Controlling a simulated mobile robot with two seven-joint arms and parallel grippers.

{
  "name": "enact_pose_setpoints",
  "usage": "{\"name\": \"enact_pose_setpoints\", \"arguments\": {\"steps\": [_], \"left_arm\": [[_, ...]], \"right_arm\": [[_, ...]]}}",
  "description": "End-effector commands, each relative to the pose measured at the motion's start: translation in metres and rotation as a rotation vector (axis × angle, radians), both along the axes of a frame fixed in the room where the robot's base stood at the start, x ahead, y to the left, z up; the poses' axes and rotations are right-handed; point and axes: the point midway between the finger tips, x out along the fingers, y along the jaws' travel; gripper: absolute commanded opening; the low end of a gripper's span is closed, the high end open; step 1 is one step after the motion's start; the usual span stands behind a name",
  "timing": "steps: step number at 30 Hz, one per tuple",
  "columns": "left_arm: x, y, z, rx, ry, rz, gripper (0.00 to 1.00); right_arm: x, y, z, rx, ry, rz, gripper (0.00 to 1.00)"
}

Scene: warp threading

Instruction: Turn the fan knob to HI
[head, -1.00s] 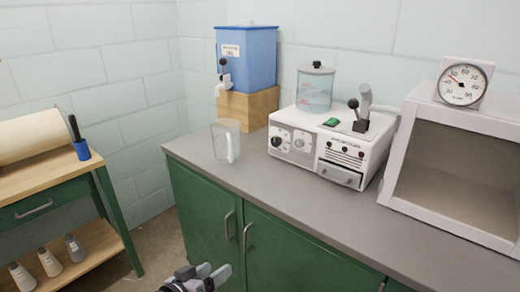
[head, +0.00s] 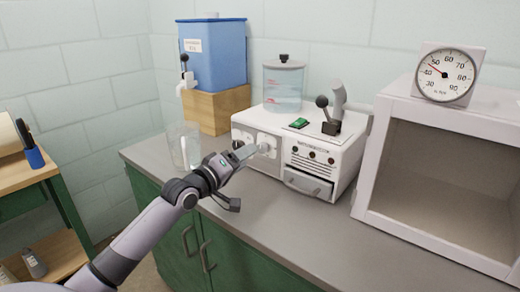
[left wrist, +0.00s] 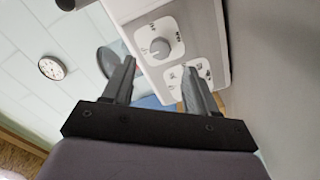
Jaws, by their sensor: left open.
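A white machine (head: 343,160) on the counter has two dials on its front. The right dial (head: 266,145) has a grey knob. In the left wrist view this grey knob (left wrist: 160,47) shows on its white plate, ahead of my fingers and apart from them. My left gripper (head: 245,178) is open and empty before the dials. My right gripper is out of view.
A clear jug (head: 180,148) stands left of the machine, close to my left gripper. A blue tank (head: 215,55) on a wooden block (head: 212,110) stands behind it. An open-fronted white cabinet (head: 366,170) with a gauge (head: 447,75) is at right. The front counter is clear.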

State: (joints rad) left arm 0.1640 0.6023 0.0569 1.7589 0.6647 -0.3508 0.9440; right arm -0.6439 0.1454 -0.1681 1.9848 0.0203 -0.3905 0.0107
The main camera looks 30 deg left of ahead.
Motion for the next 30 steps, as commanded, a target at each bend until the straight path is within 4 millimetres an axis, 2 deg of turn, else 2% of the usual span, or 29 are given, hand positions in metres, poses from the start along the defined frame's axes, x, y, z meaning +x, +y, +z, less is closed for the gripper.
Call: {"name": "enact_pose_setpoints", "arguments": {"steps": [6,13,18,27,29,30], "left_arm": [[0.028,-0.002,0.001,0.001,-0.003,0.001,0.58],[0.05,-0.004,0.0,0.0,-0.002,-0.001,0.58],[0.057,-0.005,0.0,0.0,-0.002,-0.001,0.58],[0.059,-0.005,0.0,0.001,0.0,-0.001,0.58],[0.059,-0.005,0.0,0.001,0.0,-0.001,0.42],[0.059,-0.005,0.0,0.001,0.0,-0.001,0.29]], "right_arm": [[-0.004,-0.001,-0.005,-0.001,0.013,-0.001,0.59],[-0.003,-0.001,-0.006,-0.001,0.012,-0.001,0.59],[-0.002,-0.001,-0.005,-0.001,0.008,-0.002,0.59],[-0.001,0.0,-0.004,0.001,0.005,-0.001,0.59],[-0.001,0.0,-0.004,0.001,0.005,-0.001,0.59],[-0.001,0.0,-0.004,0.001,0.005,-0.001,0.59]]}}
